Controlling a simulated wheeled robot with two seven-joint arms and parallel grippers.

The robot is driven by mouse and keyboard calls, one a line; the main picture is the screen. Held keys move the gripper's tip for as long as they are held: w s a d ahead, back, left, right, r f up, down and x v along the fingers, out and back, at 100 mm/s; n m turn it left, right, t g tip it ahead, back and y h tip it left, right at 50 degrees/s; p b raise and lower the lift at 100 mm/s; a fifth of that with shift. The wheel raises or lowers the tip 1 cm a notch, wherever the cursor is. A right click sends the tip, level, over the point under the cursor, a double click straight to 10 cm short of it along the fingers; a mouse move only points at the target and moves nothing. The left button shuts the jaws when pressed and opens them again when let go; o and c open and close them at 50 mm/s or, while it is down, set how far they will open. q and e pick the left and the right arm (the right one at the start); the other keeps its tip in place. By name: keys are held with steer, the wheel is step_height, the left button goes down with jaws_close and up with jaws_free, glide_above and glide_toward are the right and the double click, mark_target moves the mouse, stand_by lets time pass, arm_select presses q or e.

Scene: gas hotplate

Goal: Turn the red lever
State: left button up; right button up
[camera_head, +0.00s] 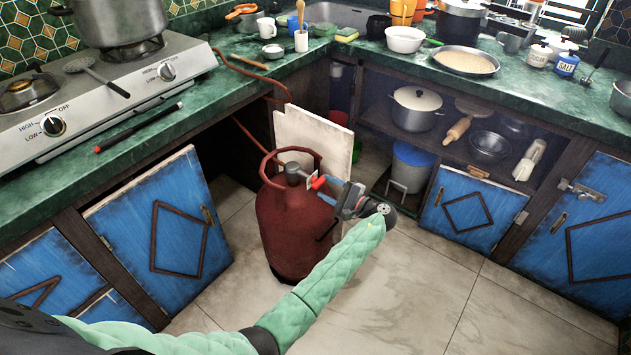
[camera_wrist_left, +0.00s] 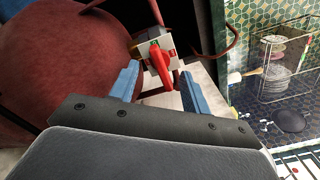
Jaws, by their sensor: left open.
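The red lever (camera_wrist_left: 161,66) sits on a small pale valve block (camera_wrist_left: 150,46) with green, yellow and red marks on it. In the head view the lever (camera_head: 318,183) shows as a small red piece at the top of the dark red gas cylinder (camera_head: 285,232). My left gripper (camera_head: 325,190) is at the valve, with its blue fingers pointing toward it. In the left wrist view my left gripper (camera_wrist_left: 157,84) is open, with one finger on each side of the lever and visible gaps between. I cannot tell the exact depth. My right gripper is not in view.
The cylinder stands on the tiled floor (camera_head: 400,290) in the counter corner, with a hose (camera_head: 245,62) rising toward the hotplate (camera_head: 100,85). A pale board (camera_head: 320,145) stands behind it. Blue cabinet doors (camera_head: 165,225) are at the left. Open floor lies to the right.

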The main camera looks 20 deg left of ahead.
mark_target(315, 179)
arm_select(q)
steer(key=x, duration=0.4)
steer(key=shift+w+a, duration=0.25)
steer(key=shift+a, duration=0.4)
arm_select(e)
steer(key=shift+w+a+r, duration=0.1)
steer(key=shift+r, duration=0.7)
arm_select(q)
steer(key=c, duration=1)
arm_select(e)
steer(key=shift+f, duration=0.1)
